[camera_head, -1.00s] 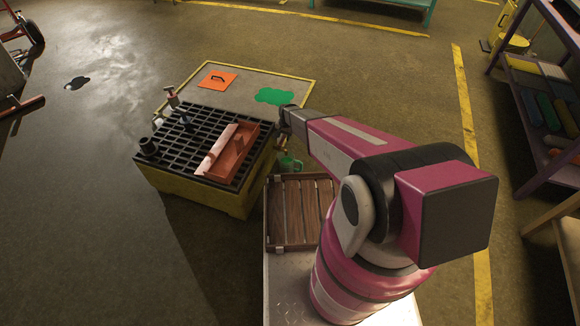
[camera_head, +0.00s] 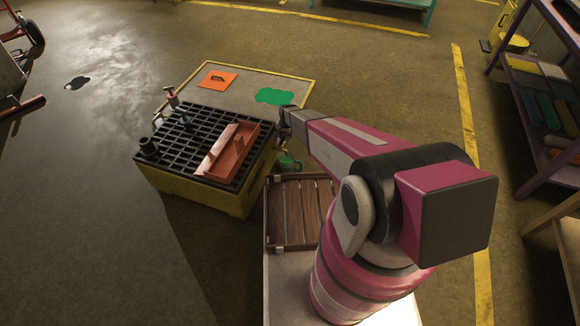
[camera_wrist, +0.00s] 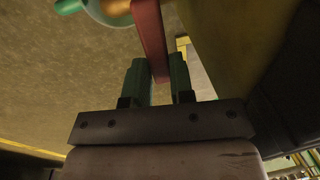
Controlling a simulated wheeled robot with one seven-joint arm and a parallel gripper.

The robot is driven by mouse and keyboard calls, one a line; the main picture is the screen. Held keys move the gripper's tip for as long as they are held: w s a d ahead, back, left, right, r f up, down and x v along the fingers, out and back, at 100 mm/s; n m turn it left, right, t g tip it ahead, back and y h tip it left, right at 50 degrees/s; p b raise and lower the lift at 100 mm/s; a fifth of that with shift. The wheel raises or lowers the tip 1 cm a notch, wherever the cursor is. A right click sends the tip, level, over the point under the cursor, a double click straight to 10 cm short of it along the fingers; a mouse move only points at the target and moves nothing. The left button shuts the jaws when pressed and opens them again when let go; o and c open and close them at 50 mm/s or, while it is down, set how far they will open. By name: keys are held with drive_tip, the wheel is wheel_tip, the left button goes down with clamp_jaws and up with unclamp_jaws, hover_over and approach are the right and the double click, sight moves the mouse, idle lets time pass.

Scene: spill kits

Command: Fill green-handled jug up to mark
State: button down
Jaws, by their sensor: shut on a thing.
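The green-handled jug (camera_head: 288,163) shows small in the head view, below my gripper and beside the yellow-sided bin. In the wrist view, a pale round rim (camera_wrist: 103,12) with a green part at its left and orange inside shows at the top edge; it looks like the jug, mostly cut off. My gripper (camera_wrist: 160,72) has its two green fingers on either side of a flat red bar (camera_wrist: 151,38) and is shut on it. The bar's far end is out of view. The jug's mark and fill level cannot be made out.
A black grate (camera_head: 180,157) tops the yellow-sided bin (camera_head: 215,198), with an orange-red tray (camera_head: 238,147) and a pump-like fitting (camera_head: 172,97) on it. A slatted wooden crate (camera_head: 293,240) stands in front. A green patch (camera_head: 273,97) and an orange sheet (camera_head: 217,79) lie behind.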

drive_tip(key=shift+s+d+m, duration=0.15)
drive_tip(key=shift+d+m, duration=0.1)
drive_tip(key=shift+m, duration=0.25)
drive_tip(key=shift+s+d+m, duration=0.2)
drive_tip(key=shift+d+m, duration=0.05)
drive_tip(key=shift+m, duration=0.55)
drive_tip(key=shift+s+d+m, duration=0.15)
drive_tip(key=shift+m, duration=0.25)
idle(6.3)
